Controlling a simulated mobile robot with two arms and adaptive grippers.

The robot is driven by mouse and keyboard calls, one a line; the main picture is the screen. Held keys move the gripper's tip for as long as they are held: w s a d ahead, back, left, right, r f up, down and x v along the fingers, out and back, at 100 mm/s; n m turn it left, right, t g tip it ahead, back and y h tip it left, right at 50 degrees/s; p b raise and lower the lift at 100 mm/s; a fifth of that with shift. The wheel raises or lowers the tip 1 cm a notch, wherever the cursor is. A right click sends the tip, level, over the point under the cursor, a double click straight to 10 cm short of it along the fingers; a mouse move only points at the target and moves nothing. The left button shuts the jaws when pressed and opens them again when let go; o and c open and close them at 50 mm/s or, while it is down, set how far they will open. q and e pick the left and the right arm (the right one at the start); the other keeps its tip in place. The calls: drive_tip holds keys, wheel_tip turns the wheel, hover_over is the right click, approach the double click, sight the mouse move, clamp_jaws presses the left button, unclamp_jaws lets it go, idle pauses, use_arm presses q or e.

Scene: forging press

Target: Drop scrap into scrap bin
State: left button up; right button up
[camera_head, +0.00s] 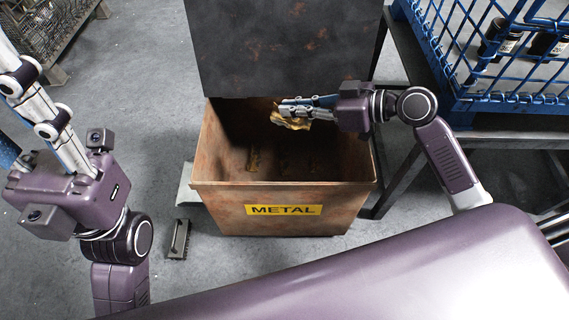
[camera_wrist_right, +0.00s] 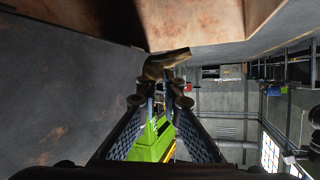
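The scrap bin (camera_head: 227,190) is a rusty box with a yellow METAL label and a dark raised lid (camera_head: 285,50) behind it. My right gripper (camera_head: 290,108) reaches in from the right over the bin's opening. It is shut on a crumpled gold-brown piece of scrap (camera_head: 293,122), which hangs just below the fingers. In the right wrist view the scrap (camera_wrist_right: 165,62) sits between the fingertips. More brownish pieces (camera_head: 253,160) lie inside the bin. My left gripper (camera_head: 12,70) is at the left edge, away from the bin; its fingertips are not clearly shown.
A blue wire crate (camera_head: 480,97) with dark cylinders stands on a dark table at the right. A wire basket (camera_head: 45,30) is at the top left. A small dark metal piece (camera_head: 179,239) lies on the floor left of the bin.

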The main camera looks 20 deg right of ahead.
drive_tip(key=o, duration=0.5)
drive_tip(key=v, duration=1.2)
